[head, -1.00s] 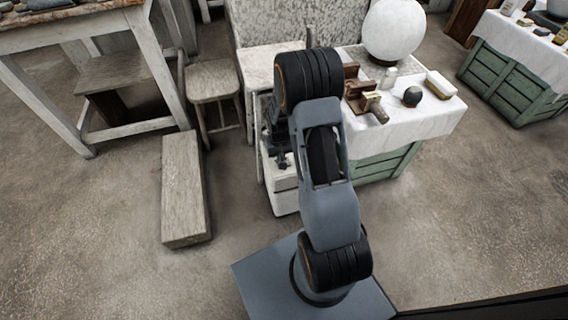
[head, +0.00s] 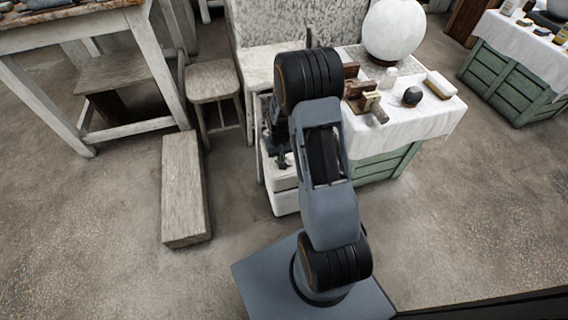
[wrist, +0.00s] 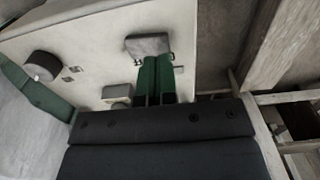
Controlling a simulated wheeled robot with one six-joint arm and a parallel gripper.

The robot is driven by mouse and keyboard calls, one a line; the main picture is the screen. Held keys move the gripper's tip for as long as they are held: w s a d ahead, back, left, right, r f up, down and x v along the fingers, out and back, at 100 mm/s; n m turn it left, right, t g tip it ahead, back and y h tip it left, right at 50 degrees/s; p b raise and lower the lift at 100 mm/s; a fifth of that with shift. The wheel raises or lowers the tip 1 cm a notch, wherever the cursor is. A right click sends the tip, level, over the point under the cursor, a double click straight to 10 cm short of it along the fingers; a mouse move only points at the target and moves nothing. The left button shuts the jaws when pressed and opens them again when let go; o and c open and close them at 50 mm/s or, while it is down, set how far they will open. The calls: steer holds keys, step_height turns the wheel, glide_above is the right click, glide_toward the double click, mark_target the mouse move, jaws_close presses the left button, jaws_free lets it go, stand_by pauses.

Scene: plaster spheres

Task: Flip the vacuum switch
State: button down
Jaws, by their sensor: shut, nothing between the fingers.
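In the wrist view, a pale panel (wrist: 95,55) carries a dark round knob (wrist: 42,66), a grey block (wrist: 147,44) and a smaller grey box (wrist: 117,91). Small dark marks lie near them. I cannot tell which fitting is the vacuum switch. My gripper (wrist: 157,72) has two green fingers, shut together and empty, with their tips just below the grey block. I cannot tell whether they touch it. In the head view, my arm hides most of the gripper, which is beside the white cabinet (head: 284,200).
A white-draped table (head: 435,115) with a large plaster sphere (head: 393,30), a small dark ball (head: 412,96) and wooden blocks stands right of my arm. A stool (head: 212,80) and a low wooden block (head: 183,190) are at left. Open floor (head: 480,220) lies at lower right.

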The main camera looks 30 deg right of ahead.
steer(key=shift+f+b, duration=0.95)
steer(key=shift+f, duration=0.35)
stand_by(0.6)
steer(key=shift+r, duration=0.1)
steer(key=shift+r+p, duration=2.85)
steer(key=shift+r, duration=0.65)
steer(key=shift+f, duration=0.1)
